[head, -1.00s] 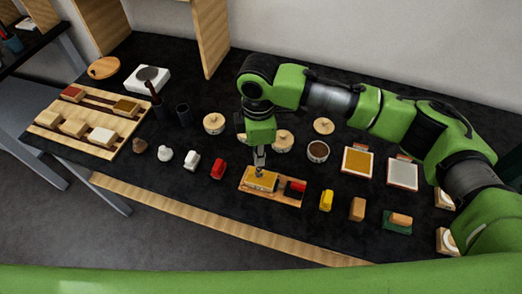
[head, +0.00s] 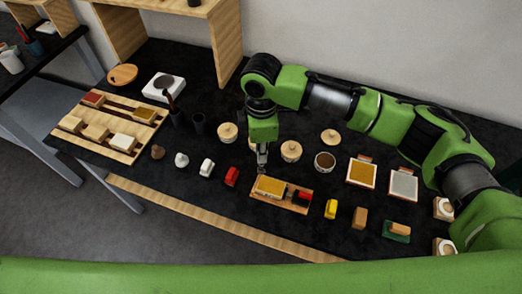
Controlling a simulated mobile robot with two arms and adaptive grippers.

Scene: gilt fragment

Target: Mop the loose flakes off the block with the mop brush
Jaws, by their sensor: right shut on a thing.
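The block (head: 271,187), with a gold-coloured top, lies on a wooden tray (head: 286,203) in the middle of the dark table. A red and black piece (head: 303,197) sits at the tray's right end. My right gripper (head: 262,162) points down just behind the block's left end. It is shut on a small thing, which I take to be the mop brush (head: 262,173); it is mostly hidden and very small. I cannot tell whether its tip touches the block. Loose flakes are too small to make out. My left gripper is not in view.
Lidded jars (head: 228,132) and a brown-filled bowl (head: 325,162) stand behind the tray. A red piece (head: 232,176) and a yellow piece (head: 331,208) flank it. Framed gold (head: 361,172) and grey (head: 403,184) sheets lie right. A wooden rack (head: 122,142) lies left.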

